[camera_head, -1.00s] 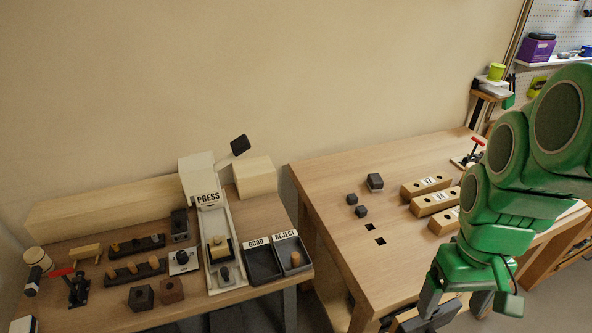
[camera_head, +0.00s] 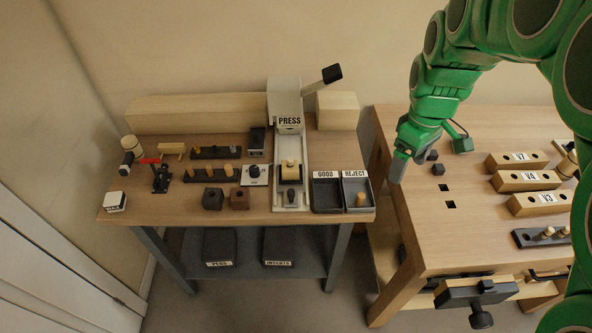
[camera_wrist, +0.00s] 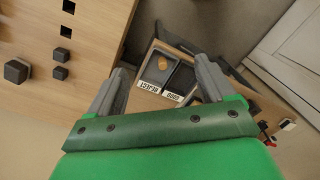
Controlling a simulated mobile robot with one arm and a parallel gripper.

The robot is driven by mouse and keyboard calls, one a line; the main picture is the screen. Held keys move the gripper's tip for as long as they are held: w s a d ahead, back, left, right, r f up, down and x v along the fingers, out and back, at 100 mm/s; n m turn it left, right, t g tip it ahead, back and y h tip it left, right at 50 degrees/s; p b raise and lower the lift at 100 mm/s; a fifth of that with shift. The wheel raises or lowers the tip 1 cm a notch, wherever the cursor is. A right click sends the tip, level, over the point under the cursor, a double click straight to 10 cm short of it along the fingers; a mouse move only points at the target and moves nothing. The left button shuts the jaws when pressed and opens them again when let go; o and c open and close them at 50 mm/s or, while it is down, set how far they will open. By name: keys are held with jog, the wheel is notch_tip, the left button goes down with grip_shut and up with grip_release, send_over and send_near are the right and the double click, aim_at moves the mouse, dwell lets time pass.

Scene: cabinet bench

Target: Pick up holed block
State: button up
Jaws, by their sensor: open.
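Two small cube-like blocks sit at the front of the left bench: a dark block (camera_head: 213,198) and a brown block (camera_head: 239,199). Each seems to have a dark round mark on top, but the view is too small to tell which is the holed block. A pale wooden block (camera_head: 291,169) sits in the press slide.
The press (camera_head: 287,105) with its raised lever stands behind. The GOOD tray (camera_head: 327,195) is beside the REJECT tray (camera_head: 358,183), which holds a peg. Peg racks (camera_head: 218,152) and a red-handled clamp (camera_head: 159,176) crowd the left bench. The right bench (camera_head: 430,215) has labelled wooden blocks.

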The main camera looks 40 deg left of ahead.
jog(key=s+a+f+n, duration=0.1)
jog(key=a+f+n, duration=0.2)
jog(key=a, duration=0.6)
jog(key=a+f+n, duration=0.3)
jog(key=a, duration=0.5)
jog(key=n, duration=0.4)
send_over(288, 160)
jog(key=shift+t, duration=0.3)
jog(key=f, duration=0.6)
jog(key=shift+s+d, duration=0.1)
jog(key=shift+d, duration=0.2)
jog(key=shift+a+f, duration=0.1)
jog(key=shift+f, duration=1.3)
jog(key=shift+w+a+f, duration=0.1)
jog(key=shift+f, duration=1.2)
jog(key=shift+w+a+f, duration=0.1)
jog(key=shift+f, duration=1.2)
jog(key=c, duration=1.1)
jog(key=shift+o, duration=0.2)
